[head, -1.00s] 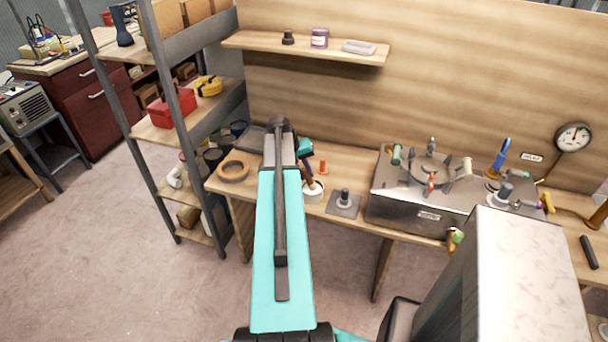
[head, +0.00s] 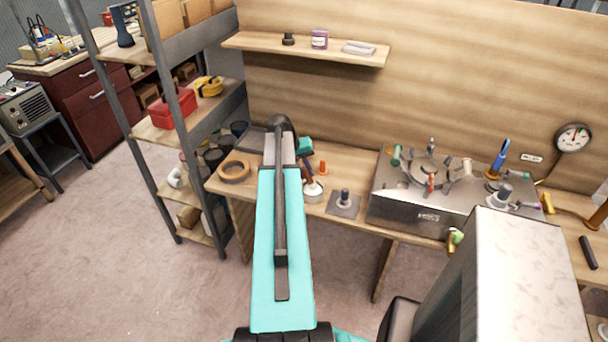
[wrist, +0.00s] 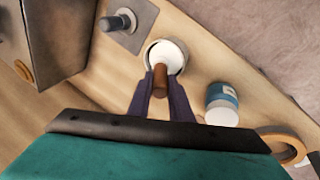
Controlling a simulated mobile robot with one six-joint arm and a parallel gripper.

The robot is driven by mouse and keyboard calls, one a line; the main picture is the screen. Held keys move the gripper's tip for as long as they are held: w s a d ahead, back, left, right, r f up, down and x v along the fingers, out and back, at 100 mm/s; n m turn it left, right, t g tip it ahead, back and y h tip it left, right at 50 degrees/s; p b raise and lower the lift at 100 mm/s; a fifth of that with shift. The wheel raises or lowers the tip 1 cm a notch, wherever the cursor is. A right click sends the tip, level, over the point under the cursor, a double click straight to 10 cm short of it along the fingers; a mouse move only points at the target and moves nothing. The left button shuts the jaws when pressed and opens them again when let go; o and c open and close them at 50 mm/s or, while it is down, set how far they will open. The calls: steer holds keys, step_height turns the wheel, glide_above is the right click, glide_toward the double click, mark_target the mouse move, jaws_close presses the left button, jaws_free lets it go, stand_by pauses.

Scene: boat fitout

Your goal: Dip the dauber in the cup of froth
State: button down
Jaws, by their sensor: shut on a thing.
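The cup of froth (head: 313,193) stands on the bench just beyond my arm, with white froth (wrist: 168,50) filling its mouth in the wrist view. My gripper (wrist: 160,84) is shut on the dauber (wrist: 160,74), whose brown handle shows between the two dark fingers. The dauber's end lines up with the near part of the cup's mouth. Its lower tip is hidden, so I cannot tell whether it touches the froth. In the head view my gripper (head: 307,174) is at the cup, partly hidden by my arm.
A grey plate with a post (head: 344,204) stands right of the cup. A large metal box with fittings (head: 405,207) is farther right. A roll of tape (head: 234,171) lies left. A blue-labelled jar (wrist: 222,103) stands near the cup. An orange peg (head: 323,167) stands behind it.

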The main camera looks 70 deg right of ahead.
steer(key=shift+r+p, duration=1.5)
steer(key=shift+r, duration=1.55)
steer(key=shift+w+a, duration=0.15)
steer(key=shift+w, duration=0.15)
steer(key=w+a+r+n+t+h+b, duration=0.1)
steer(key=w+a+r+n+b, duration=0.15)
steer(key=w+a, duration=1.2)
steer(key=w+a+r+n+t+b, duration=0.15)
steer(key=w+a+n, duration=0.25)
steer(key=w+a, duration=1.05)
steer(key=w+a+r+n+t+b, duration=0.1)
steer(key=w+a+n, duration=0.1)
steer(key=a, duration=1.6)
steer(key=w+a+r+n+t+b, duration=0.1)
steer(key=w+a, duration=0.4)
steer(key=a, duration=1.4)
steer(key=r+n, duration=0.1)
steer(key=n, duration=0.1)
steer(key=shift+a+r+n+b, duration=0.2)
steer(key=shift+r+n+b, duration=0.1)
steer(key=shift+n+b, duration=0.05)
steer(key=shift+d, duration=0.1)
